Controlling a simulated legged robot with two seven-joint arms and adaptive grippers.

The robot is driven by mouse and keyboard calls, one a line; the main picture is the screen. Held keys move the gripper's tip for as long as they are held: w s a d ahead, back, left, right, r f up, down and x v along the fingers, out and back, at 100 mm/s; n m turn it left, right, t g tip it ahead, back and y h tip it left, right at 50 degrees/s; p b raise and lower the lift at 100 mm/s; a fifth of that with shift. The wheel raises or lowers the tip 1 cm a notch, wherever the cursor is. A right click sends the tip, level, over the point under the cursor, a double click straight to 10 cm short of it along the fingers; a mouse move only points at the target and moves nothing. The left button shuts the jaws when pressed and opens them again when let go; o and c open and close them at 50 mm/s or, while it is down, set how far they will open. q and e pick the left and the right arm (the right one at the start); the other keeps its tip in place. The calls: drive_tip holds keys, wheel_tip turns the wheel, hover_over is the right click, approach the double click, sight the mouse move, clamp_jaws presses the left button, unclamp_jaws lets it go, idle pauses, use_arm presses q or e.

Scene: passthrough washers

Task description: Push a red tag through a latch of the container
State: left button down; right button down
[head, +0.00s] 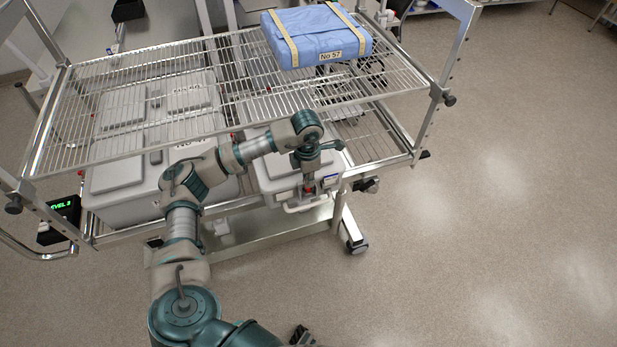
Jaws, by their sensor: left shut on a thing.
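My left arm reaches over the front of the wire cart. Its gripper (308,180) points down at the front of a smaller grey container (265,172) on the lower shelf. The gripper is shut on a small red tag (308,189), just above the container's pale front handle. The latch is too small and too covered by the gripper to make out, so I cannot tell whether the tag is in it. A dark gripper (302,336), likely my right one, shows partly at the bottom edge; its jaws are unclear.
A larger grey container (120,205) stands left on the lower shelf. The wire upper shelf (150,70) overhangs both containers and bears a blue wrapped pack (318,38). A black display (62,212) hangs at the left. The floor at right is clear.

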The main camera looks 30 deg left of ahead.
use_arm(q)
drive_tip(key=shift+f, duration=0.15)
idle(0.6)
drive_tip(key=c, duration=0.7)
unclamp_jaws()
drive_tip(key=shift+r+p, duration=2.25)
drive_tip(key=shift+r, duration=1.3)
